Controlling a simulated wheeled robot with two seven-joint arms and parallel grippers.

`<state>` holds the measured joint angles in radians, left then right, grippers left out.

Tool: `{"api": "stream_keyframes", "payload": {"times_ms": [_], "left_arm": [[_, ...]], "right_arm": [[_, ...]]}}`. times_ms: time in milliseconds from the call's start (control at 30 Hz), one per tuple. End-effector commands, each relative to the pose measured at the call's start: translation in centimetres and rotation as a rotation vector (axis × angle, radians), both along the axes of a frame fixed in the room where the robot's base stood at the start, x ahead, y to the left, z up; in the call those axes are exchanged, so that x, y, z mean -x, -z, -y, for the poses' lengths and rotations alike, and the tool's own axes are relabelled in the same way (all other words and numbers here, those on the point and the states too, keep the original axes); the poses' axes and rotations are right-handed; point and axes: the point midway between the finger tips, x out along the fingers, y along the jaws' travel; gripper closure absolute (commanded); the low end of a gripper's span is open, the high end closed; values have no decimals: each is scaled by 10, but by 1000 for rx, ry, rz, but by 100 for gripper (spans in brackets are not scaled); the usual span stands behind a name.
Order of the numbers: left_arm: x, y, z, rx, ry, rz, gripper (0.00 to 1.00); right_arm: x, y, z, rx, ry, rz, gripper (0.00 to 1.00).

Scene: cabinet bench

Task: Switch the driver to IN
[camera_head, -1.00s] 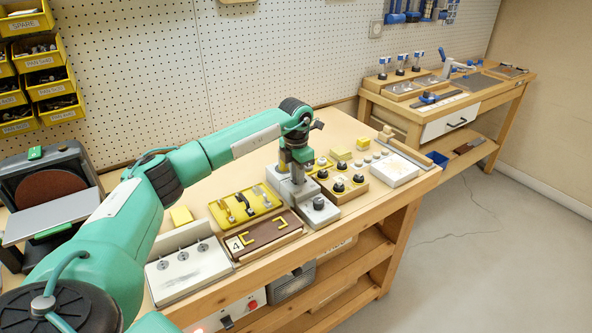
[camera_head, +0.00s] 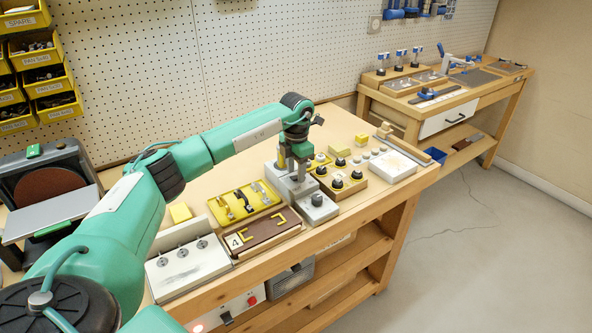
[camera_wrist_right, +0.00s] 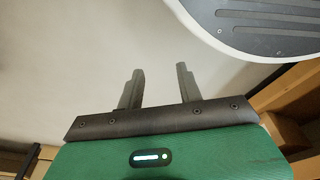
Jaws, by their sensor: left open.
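My left gripper (camera_head: 297,163) points down over a grey stand (camera_head: 287,188) with a round dark knob (camera_head: 317,199) on its front block. The jaws are open, but the fingertips are small and partly hidden against the stand. A narrow yellow-brown upright part (camera_head: 282,158) shows just left of the gripper. I cannot tell for sure which part is the driver or its switch, and no IN mark is readable. My right gripper (camera_wrist_right: 160,85) is open and empty in the right wrist view, over pale floor.
Left of the stand are a yellow tray (camera_head: 222,216), a brown block marked 4 (camera_head: 260,239) and a white box (camera_head: 187,271). Right of it are a board with black knobs (camera_head: 351,194) and a white-topped block (camera_head: 392,170). A control panel (camera_head: 238,308) sits below the bench edge.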

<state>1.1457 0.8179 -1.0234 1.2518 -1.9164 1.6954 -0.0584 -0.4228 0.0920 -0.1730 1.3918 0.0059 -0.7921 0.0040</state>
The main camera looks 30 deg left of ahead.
Motion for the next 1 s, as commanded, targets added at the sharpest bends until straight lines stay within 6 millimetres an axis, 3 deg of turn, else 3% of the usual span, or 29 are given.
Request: {"api": "stream_keyframes", "payload": {"times_ms": [600, 767, 1000], "left_arm": [[-2, -119, 0, 1, 0, 4, 58], [-1, -132, 0, 0, 0, 2, 58], [-1, -135, 0, 0, 0, 1, 58]], "right_arm": [[-14, -19, -4, -4, 4, 8, 64], [-14, -20, -4, -5, 4, 7, 64], [-12, -20, -5, -6, 4, 6, 64]]}}
